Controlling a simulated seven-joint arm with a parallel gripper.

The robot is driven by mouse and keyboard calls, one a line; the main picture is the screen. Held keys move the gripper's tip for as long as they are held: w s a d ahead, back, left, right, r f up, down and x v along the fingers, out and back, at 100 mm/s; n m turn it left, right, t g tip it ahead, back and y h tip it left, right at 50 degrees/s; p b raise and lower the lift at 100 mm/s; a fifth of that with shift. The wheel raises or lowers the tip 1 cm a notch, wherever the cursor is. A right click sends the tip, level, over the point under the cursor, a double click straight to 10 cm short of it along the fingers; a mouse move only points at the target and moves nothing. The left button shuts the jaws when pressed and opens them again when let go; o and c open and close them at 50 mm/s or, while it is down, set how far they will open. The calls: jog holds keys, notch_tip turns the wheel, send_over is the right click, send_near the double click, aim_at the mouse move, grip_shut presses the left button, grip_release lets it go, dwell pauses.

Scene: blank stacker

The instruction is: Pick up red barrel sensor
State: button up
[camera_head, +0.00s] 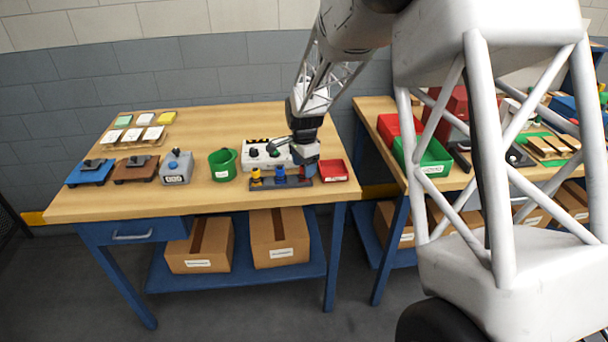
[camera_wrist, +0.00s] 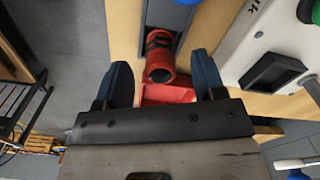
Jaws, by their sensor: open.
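The red barrel sensor (camera_wrist: 159,58), a red cylinder with a dark band, stands in a dark grey rack in the wrist view. My gripper (camera_wrist: 165,88) is open, with one blue finger on each side of the sensor's near end; the fingers appear apart from it. In the head view my gripper (camera_head: 306,166) is over the right end of the dark rack (camera_head: 268,184), and the red sensor is hidden behind it there. A yellow-and-black sensor (camera_head: 256,178) and a blue sensor (camera_head: 280,174) stand in the same rack to the left.
A red bin (camera_head: 333,171) is close to the right of the rack. A white control box (camera_head: 262,154) stands behind it, and a green bin (camera_head: 222,165) is to the left. The front left tabletop (camera_head: 150,200) is clear.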

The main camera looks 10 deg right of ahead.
jog(key=shift+f, duration=1.35)
jog(key=c, duration=1)
jog(key=shift+r, duration=0.2)
jog(key=shift+r, duration=0.55)
jog(key=shift+s+r, duration=0.2)
jog(key=shift+r, duration=0.4)
jog(key=shift+s+r, duration=0.2)
jog(key=shift+r, duration=0.35)
jog(key=s+d+r, duration=0.1)
jog(key=s, duration=1.4)
jog(key=shift+d+r, duration=0.15)
jog(key=shift+d, duration=0.1)
